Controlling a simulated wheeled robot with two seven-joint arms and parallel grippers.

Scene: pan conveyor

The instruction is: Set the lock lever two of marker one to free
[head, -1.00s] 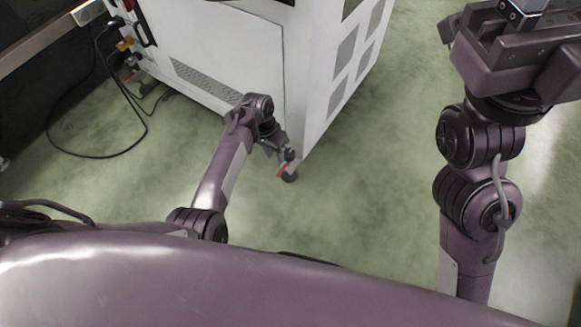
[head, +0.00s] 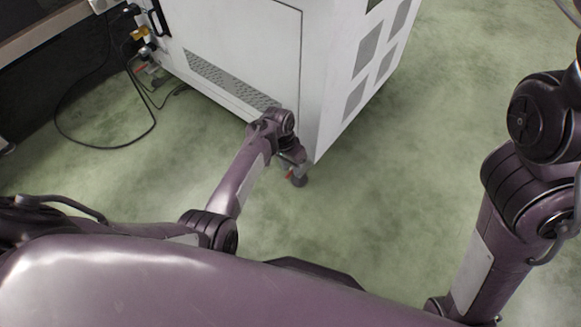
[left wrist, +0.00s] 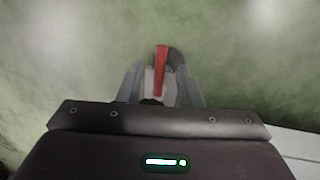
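The red lock lever (left wrist: 161,70) stands upright in the left wrist view, on a dark caster (left wrist: 176,60) over the green floor. My left gripper (left wrist: 160,88) is open, with one grey finger on each side of the lever; I see no clear contact. In the head view the left gripper (head: 291,163) is low at the near bottom corner of the white cabinet. The caster (head: 299,181) shows just below it, with only a bit of red visible. My right gripper is outside the head view; only the right arm's links show. I cannot read a marker.
The white cabinet (head: 240,45) stands directly behind the left gripper. Cables (head: 105,147) lie on the floor at the left, below a bench edge (head: 45,28). Green floor (head: 390,180) is open between the cabinet and my right arm.

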